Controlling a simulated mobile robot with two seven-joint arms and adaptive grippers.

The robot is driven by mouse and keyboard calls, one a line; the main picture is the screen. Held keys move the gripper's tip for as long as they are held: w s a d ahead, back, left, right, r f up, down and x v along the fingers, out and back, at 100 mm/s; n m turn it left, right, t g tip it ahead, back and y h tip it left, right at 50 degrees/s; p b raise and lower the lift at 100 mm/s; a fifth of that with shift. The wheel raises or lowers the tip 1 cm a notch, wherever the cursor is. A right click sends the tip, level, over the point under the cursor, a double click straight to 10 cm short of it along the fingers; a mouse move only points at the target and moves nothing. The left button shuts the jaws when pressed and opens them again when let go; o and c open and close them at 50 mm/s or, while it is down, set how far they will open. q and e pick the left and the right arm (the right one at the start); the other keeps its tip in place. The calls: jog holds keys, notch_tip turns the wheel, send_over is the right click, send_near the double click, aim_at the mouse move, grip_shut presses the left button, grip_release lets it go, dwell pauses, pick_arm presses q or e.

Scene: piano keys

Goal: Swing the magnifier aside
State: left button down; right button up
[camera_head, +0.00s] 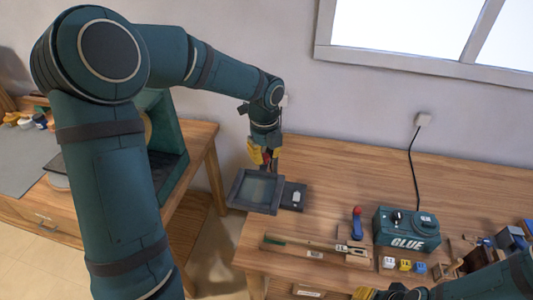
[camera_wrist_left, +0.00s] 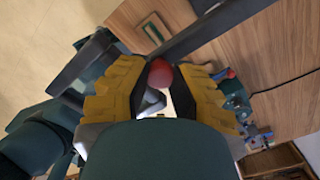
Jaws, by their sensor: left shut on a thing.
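The magnifier (camera_head: 258,191), a square dark frame with a greenish pane, is at the left end of the workbench, partly past its left edge. My left gripper (camera_head: 264,157) is above the frame's far side, with yellow fingers shut on a red knob. In the left wrist view the round red knob (camera_wrist_left: 160,74) sits between the fingertips of the left gripper (camera_wrist_left: 163,80). A dark bar (camera_wrist_left: 205,34) runs past the fingers there. My right gripper (camera_head: 385,293) shows only in part at the bottom right, and its jaws are unclear.
A dark plate (camera_head: 291,203) with a small white piece lies right of the magnifier. A long wooden piano key (camera_head: 312,243) lies in front. A teal GLUE box (camera_head: 406,231), a blue-and-red tool (camera_head: 357,223) and small blocks (camera_head: 405,265) stand to the right. The bench's back middle is clear.

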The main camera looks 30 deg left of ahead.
aim_at(264, 155)
pick_arm(q)
jog(key=shift+s+a+f, duration=0.1)
jog(key=shift+f, duration=0.05)
jog(key=c, duration=0.7)
grip_release()
jog(key=shift+a, duration=0.1)
jog(key=shift+r, duration=0.35)
notch_tip(264, 155, up, 12)
jog(key=shift+f, duration=0.25)
